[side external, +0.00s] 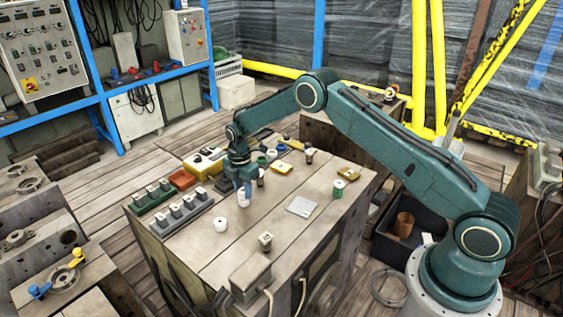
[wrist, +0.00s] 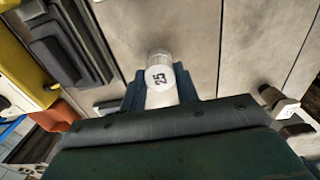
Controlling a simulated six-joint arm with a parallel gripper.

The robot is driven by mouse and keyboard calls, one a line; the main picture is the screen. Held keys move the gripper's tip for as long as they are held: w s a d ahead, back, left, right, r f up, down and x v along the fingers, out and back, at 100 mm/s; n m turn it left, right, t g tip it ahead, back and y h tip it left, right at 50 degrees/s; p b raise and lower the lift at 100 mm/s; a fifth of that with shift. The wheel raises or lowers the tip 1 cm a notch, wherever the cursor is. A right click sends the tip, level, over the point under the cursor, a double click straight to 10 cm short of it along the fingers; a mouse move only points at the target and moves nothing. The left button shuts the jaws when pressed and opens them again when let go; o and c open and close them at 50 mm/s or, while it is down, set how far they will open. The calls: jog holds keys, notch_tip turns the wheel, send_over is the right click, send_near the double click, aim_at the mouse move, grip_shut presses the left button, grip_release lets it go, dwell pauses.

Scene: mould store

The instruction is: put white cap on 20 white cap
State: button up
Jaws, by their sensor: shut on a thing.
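My gripper (side external: 245,183) points down over the bench top, left of its middle in the side view. It is shut on a white cap (side external: 243,199), which shows just below the fingers. In the wrist view a white round piece marked 25 (wrist: 160,77) shows at the blue fingers, with a ribbed white edge beyond it. I cannot tell whether this is one cap or two in line. Another white cap (side external: 220,225) stands on the bench in front of the gripper. Its number is too small to read. I see no mark 20 in either view.
A green-and-white pot (side external: 338,188), a pale plate (side external: 301,207) and a small brown-and-white piece (side external: 265,241) stand on the bench. Bare bench lies between.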

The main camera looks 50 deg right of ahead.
aim_at(243, 190)
jog(key=shift+f, duration=0.15)
jog(key=o, duration=0.9)
jog(key=shift+r, duration=6.15)
